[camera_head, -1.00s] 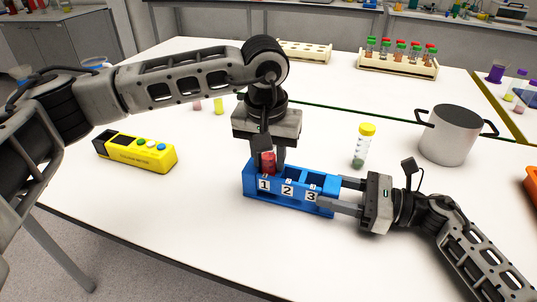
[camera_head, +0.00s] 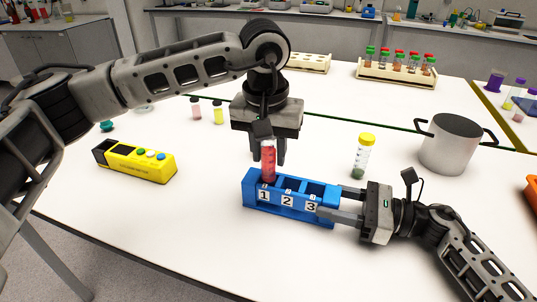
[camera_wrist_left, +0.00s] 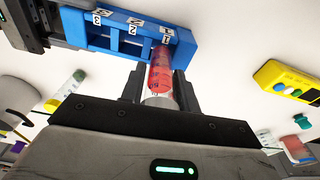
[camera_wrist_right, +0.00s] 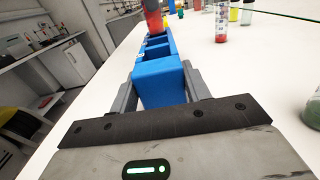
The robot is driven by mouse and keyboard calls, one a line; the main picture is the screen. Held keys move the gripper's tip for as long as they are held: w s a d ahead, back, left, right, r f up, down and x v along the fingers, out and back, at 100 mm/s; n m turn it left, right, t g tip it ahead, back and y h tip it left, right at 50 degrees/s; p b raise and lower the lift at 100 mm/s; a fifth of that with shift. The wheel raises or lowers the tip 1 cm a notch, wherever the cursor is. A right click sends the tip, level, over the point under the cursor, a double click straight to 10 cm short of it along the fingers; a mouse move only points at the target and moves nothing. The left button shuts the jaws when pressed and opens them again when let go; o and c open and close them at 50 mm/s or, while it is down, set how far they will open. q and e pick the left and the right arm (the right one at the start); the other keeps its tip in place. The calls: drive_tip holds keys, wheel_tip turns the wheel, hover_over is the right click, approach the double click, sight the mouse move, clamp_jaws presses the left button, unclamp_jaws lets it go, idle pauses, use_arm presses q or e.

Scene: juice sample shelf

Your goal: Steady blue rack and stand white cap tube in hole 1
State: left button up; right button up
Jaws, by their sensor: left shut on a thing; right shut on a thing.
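The blue rack (camera_head: 292,213) stands on the white table with holes labelled 1, 2 and 3. My right gripper (camera_head: 338,203) is shut on its right end, by hole 3; the rack end (camera_wrist_right: 160,85) shows between the fingers in the right wrist view. My left gripper (camera_head: 268,156) points down above hole 1, shut on a tube of red liquid (camera_head: 268,170). The tube is upright, its pale upper end (camera_wrist_left: 158,101) near the fingers. Its lower end is at the opening of hole 1; I cannot tell how far inside. Holes 2 and 3 look empty.
A yellow-capped tube (camera_head: 363,156) stands behind the rack, with a grey pot (camera_head: 449,148) to its right. A yellow device (camera_head: 135,163) lies left. Wooden racks (camera_head: 397,74) stand at the back. The table in front of the blue rack is clear.

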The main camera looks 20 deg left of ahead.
use_arm(q)
drive_tip(key=shift+r, duration=0.15)
drive_tip(key=o, duration=1.1)
drive_tip(key=r, duration=0.4)
drive_tip(key=s+r, duration=0.1)
drive_tip(key=r, duration=0.7)
drive_tip(key=shift+s, duration=0.25)
